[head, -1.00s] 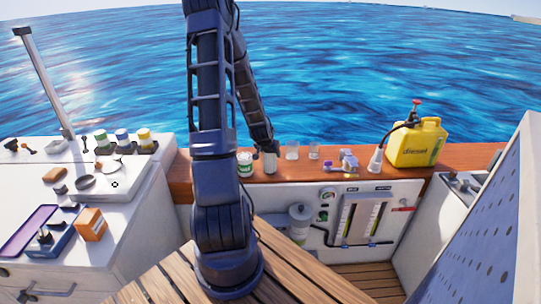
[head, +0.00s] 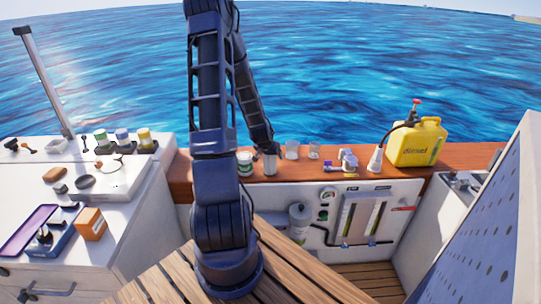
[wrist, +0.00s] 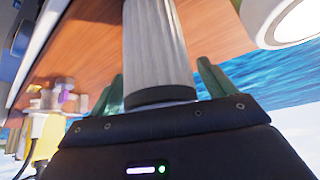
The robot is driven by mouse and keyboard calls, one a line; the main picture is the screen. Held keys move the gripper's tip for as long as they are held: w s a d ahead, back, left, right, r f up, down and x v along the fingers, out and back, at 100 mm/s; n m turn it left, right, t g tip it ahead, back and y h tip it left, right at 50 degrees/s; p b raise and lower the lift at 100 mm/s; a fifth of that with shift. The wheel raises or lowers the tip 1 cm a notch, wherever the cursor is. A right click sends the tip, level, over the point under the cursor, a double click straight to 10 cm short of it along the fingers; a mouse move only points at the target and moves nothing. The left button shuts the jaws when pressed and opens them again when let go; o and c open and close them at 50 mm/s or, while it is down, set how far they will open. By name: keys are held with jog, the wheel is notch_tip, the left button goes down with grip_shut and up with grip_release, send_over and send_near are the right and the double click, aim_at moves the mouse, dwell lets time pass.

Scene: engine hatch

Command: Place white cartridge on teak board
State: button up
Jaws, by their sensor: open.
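The white cartridge (wrist: 153,40) is a pleated pale cylinder with a dark end cap, large in the wrist view. In the head view the cartridge (head: 270,164) stands upright on the teak board (head: 205,172), directly under my gripper (head: 268,148). In the wrist view my gripper (wrist: 160,70) is open, with its green fingers on either side of the cartridge's capped end and gaps showing beside it. The cartridge's far end runs out of the wrist view. The fingers are too small to make out in the head view.
A white and green can (head: 245,164) stands close left of the cartridge. Loose parts cover the left counter (head: 135,200).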

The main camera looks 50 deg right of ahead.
jog(key=v, duration=1.2)
jog(key=w+a+r+n+t+y, duration=0.1)
jog(key=w+a+r+n+y, duration=0.2)
jog(key=a+r, duration=0.65)
jog(key=w+a+r+n+t+y, duration=0.1)
jog(key=w+a+r+n+t, duration=0.3)
jog(key=a, duration=0.9)
jog(key=s+a+r+n+g+y, duration=0.1)
jog(key=s+a+r+n, duration=0.2)
jog(key=a, duration=0.7)
jog(key=s+a+r+n+g+y, duration=0.1)
jog(key=s+a+r+n, duration=0.2)
jog(key=s+a+r, duration=0.5)
jog(key=a+r, duration=0.2)
jog(key=a, duration=0.1)
jog(key=shift+a+n+g, duration=0.3)
jog(key=shift+a+g, duration=0.05)
jog(key=shift+g, duration=0.05)
